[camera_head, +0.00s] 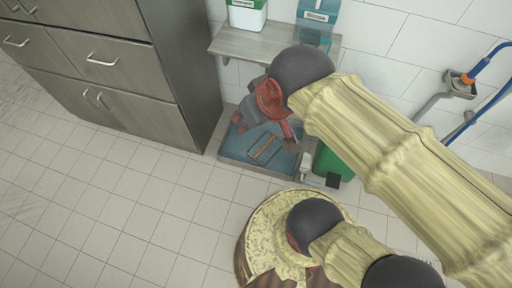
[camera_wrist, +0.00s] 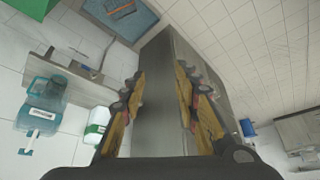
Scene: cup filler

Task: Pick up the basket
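A low blue tray-like thing (camera_head: 232,150) with a thin orange loop (camera_head: 265,149) on it is at floor level below the wall shelf. It is the likeliest basket, but its shape is hard to make out. The blue thing also shows at the top of the wrist view (camera_wrist: 145,18), beyond my fingers and left of the cabinet. My gripper (camera_head: 264,124) is above its back part in the head view and hides some of it. In the wrist view my gripper (camera_wrist: 160,72) has its fingers apart with nothing held between them.
A metal cabinet (camera_head: 105,60) stands left of the blue thing. A wall shelf (camera_head: 240,43) holds a white-and-green container (camera_head: 246,17) and a teal one (camera_head: 317,14). A green bin (camera_head: 334,164) is at the right. The tiled floor (camera_head: 110,200) is clear at lower left.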

